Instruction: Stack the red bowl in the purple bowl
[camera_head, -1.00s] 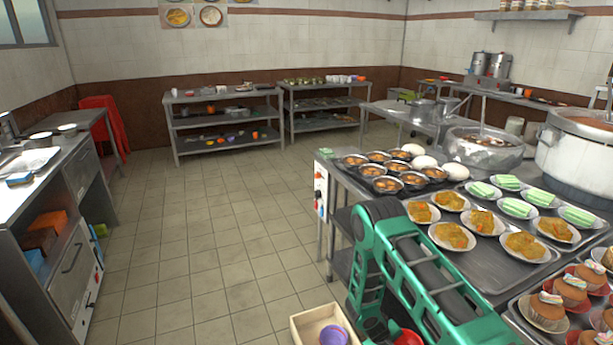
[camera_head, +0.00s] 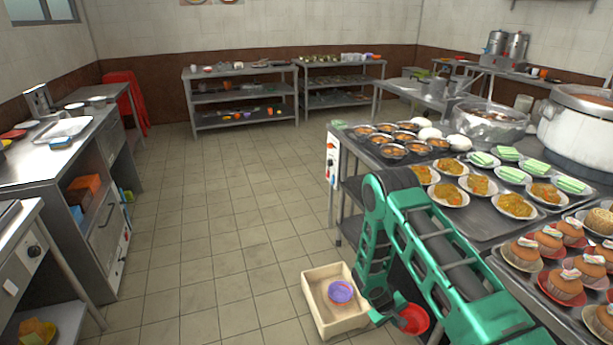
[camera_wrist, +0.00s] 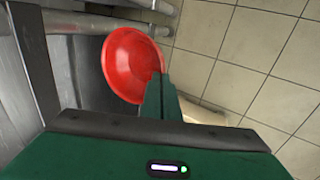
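The red bowl (camera_head: 414,319) is held at my gripper (camera_head: 394,309), low beside the serving table. In the wrist view the red bowl (camera_wrist: 131,66) is tilted, with its rim at my green fingers (camera_wrist: 160,92), which look closed together on it. The purple bowl (camera_head: 341,291) sits upright inside a cream wooden box, to the left of my gripper in the head view. The red bowl is apart from the purple bowl. The purple bowl is not visible in the wrist view.
The cream box (camera_head: 314,314) appears to stand on the tiled floor. The metal table (camera_head: 480,226) with plates of food is at the right, close to my arm. Steel counters (camera_head: 78,180) stand at the left. The floor (camera_head: 225,225) between is clear.

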